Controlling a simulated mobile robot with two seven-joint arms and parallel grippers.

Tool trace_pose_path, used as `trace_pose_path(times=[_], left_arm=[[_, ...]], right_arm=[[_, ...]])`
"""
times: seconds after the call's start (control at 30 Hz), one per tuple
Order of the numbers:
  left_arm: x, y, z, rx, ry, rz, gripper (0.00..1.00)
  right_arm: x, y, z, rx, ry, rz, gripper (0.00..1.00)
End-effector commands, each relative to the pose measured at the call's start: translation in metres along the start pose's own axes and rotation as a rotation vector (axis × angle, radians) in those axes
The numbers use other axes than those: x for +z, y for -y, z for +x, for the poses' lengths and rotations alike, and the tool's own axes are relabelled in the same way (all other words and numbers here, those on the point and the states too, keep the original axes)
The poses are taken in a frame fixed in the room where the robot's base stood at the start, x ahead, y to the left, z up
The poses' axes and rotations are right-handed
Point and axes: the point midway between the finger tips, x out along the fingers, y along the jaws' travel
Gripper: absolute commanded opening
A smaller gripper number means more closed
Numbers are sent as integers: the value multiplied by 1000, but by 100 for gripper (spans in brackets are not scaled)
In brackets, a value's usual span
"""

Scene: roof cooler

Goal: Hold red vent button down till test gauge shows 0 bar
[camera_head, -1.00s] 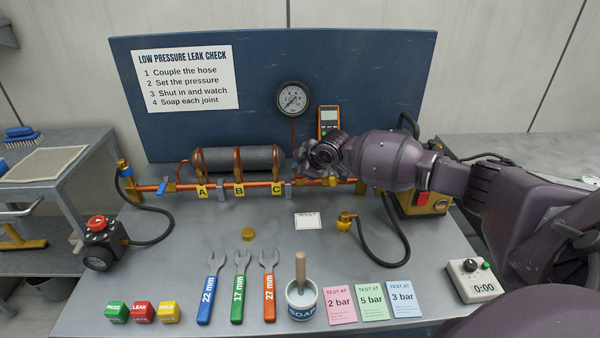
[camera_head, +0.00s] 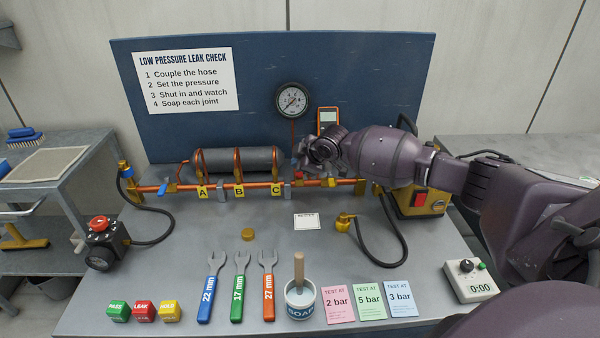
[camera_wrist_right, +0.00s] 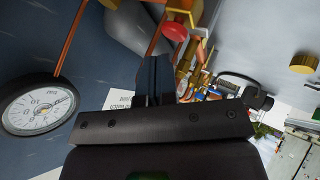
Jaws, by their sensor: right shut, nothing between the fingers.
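The red vent button (camera_wrist_right: 174,31) is a round red disc on a brass fitting in the right wrist view. In the head view a small red part (camera_head: 298,175) shows on the copper pipe, just below and left of my right gripper (camera_head: 308,165). The right gripper (camera_wrist_right: 153,62) is shut and empty, its tips apart from the red disc in the wrist view. The test gauge (camera_head: 292,99) hangs on the blue board, and its white dial (camera_wrist_right: 38,108) also shows in the wrist view. Its reading is too small to tell. My left gripper is not in view.
The copper pipe (camera_head: 258,184) carries tags A, B and C, with a grey cylinder (camera_head: 236,160) behind. An orange handheld meter (camera_head: 328,118) is behind my wrist. The table's middle is mostly clear.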

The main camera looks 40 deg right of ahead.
Motion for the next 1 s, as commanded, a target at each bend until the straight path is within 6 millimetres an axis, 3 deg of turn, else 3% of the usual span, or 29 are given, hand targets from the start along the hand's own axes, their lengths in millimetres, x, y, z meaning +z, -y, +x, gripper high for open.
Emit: trace_pose_path(times=[0.37, 1.0], left_arm=[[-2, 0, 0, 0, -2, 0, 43], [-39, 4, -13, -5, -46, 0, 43]], right_arm=[[-2, -2, -2, 1, -1, 0, 0], [-27, -26, -36, 3, -3, -2, 0]])
